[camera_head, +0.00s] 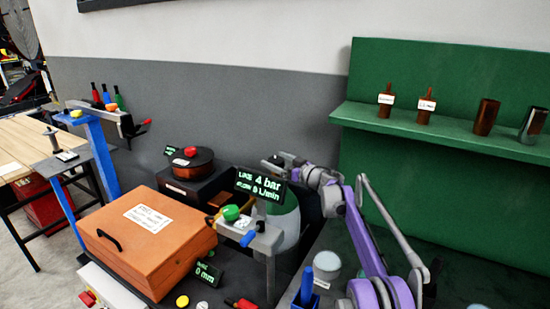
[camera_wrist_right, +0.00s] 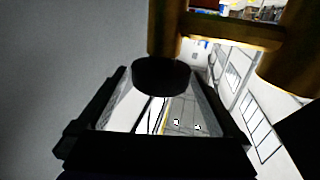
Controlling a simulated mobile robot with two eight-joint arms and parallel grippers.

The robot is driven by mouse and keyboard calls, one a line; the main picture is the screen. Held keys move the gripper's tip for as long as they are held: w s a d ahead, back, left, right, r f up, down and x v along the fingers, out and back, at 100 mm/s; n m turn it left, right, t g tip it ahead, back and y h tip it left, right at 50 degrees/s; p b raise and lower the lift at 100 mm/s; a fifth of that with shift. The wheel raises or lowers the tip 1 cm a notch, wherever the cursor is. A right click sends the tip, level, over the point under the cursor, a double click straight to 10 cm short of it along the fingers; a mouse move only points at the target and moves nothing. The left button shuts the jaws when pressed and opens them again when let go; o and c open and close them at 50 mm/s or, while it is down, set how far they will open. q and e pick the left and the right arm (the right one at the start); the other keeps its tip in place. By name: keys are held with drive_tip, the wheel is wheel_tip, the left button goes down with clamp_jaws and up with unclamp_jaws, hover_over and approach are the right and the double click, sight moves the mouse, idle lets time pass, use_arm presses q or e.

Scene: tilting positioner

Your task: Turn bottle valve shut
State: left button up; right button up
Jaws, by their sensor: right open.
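A pale rounded bottle (camera_head: 287,228) stands behind the grey bench arm in the head view, partly hidden. A black display (camera_head: 260,184) in front of it reads LINE 4 bar, with a flow line in L/min below. My right gripper (camera_head: 273,164) is by the display's upper edge, above the bottle. In the right wrist view a dark round knob (camera_wrist_right: 161,76) on a brass-coloured body (camera_wrist_right: 166,28) sits between the open fingers of my right gripper (camera_wrist_right: 158,110). I cannot tell whether the fingers touch the knob. My left gripper is not in view.
An orange case (camera_head: 150,240) stands at front left. A dark round unit with a red knob (camera_head: 190,151) is behind it. A green knob (camera_head: 231,213) is near the display. A green shelf (camera_head: 450,135) holds brown items at right. A blue holder (camera_head: 305,290) stands in front.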

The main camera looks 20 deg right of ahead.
drive_tip(key=shift+w+a, duration=0.25)
drive_tip(key=shift+w, duration=0.2)
drive_tip(key=c, duration=1.2)
drive_tip(key=shift+s+f+m+t+h+b, duration=0.15)
drive_tip(key=shift+m+t+h+b, duration=0.35)
drive_tip(key=shift+m+h+b, duration=0.45)
drive_tip(key=shift+c, duration=0.2)
drive_tip(key=shift+a+m+h, duration=0.1)
drive_tip(key=shift+m+h, duration=0.25)
drive_tip(key=shift+h, duration=0.6)
drive_tip(key=shift+r+m+t+h, duration=0.25)
drive_tip(key=shift+m+t+h, duration=0.15)
drive_tip(key=shift+m+h, duration=0.5)
drive_tip(key=shift+d+f+h, duration=0.1)
drive_tip(key=shift+d+h, duration=0.1)
drive_tip(key=shift+h, duration=0.4)
